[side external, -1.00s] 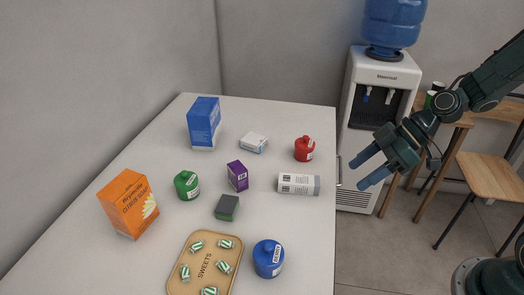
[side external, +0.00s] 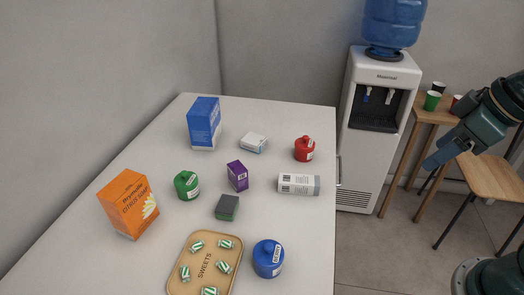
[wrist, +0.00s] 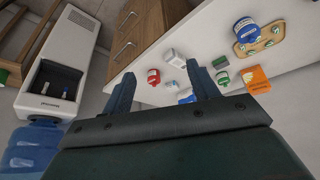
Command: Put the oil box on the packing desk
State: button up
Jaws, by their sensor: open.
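Several boxes stand on the white table (side external: 290,225); I cannot read which one is the oil box. A small purple box (side external: 238,176) with a pale label stands upright near the middle. A tall blue box (side external: 204,124) stands at the far left, an orange citrus soap box (side external: 129,203) at the near left, and a flat white box (side external: 253,143) lies at the back. My gripper (side external: 432,163) is open and empty, off to the right of the table. In the wrist view, its spread fingers (wrist: 163,84) point towards the table. I cannot tell which surface is the packing desk.
A green jar (side external: 187,186), dark box (side external: 227,207), red bottle (side external: 304,149), white cylinder (side external: 299,184), blue jar (side external: 268,258) and sweets tray (side external: 178,275) share the table. A water cooler (side external: 376,127) stands behind. A wooden table (side external: 421,112) with cups and a chair (side external: 487,175) are at right.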

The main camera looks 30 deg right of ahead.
jog(key=s+m, duration=0.1)
jog(key=s+r, duration=0.1)
jog(key=s+d+r+m, duration=0.1)
jog(key=shift+s+m+t+h, duration=0.25)
jog(key=shift+m+t+h, duration=0.05)
jog(key=shift+o, duration=0.4)
jog(key=shift+w, duration=0.1)
jog(key=w+a+n+g, duration=0.1)
jog(key=w+a+n, duration=0.15)
jog(key=w, duration=0.55)
jog(key=w+a+n+g, duration=0.2)
jog(key=w+n, duration=0.1)
jog(key=w, duration=0.5)
jog(key=w+a+f+n+g, duration=0.2)
jog(key=w+a+f+n, duration=0.2)
jog(key=w+f, duration=0.6)
jog(key=w+a, duration=0.2)
jog(key=w, duration=0.1)
jog(key=shift+w+a+f+g, duration=0.2)
jog(key=shift+w+a+g, duration=0.1)
jog(key=shift+a, duration=0.1)
jog(key=shift+f+n, duration=0.15)
jog(key=shift+n, duration=0.1)
